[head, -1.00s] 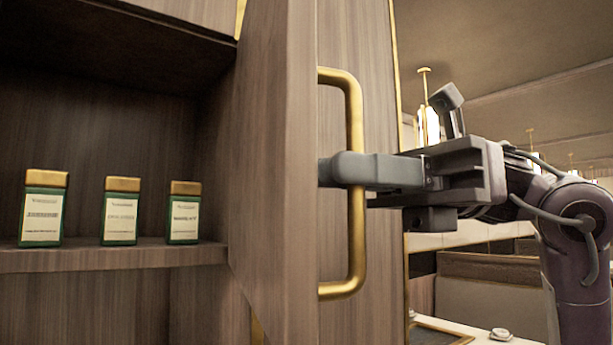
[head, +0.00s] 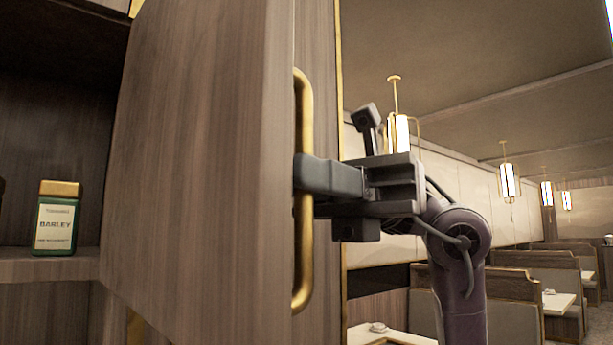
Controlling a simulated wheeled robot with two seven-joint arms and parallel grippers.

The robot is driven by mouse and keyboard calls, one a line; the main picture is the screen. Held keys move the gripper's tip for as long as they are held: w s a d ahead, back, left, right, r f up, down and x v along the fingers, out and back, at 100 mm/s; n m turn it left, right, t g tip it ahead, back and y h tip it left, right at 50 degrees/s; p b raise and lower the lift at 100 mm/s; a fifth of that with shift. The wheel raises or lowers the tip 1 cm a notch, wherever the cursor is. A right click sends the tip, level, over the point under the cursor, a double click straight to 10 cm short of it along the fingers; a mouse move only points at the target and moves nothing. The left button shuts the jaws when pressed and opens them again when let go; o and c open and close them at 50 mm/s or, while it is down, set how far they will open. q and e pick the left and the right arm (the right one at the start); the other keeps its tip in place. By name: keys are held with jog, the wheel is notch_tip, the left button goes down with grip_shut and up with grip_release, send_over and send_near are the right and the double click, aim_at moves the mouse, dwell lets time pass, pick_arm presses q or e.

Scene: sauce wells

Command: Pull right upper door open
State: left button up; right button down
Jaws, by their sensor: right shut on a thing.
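The right upper door (head: 200,170) is a brown wood-grain panel standing open, its inner face and front edge toward me. Its gold bar handle (head: 303,270) is on the outer face at the right, seen nearly edge-on. My right gripper (head: 318,177) reaches in from the right and is shut on the handle at its middle. The fingertips are partly hidden behind the door's edge. My left gripper is not in view.
A green jar with a gold lid, labelled BARLEY (head: 56,222), stands on the cabinet shelf (head: 50,266) at the left. To the right are dining booths (head: 545,275), tables and hanging lamps (head: 507,180).

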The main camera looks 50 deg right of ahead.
jog(key=shift+a, duration=0.15)
jog(key=c, duration=1.6)
grip_release()
jog(key=d, duration=0.8)
jog(key=shift+w, duration=0.3)
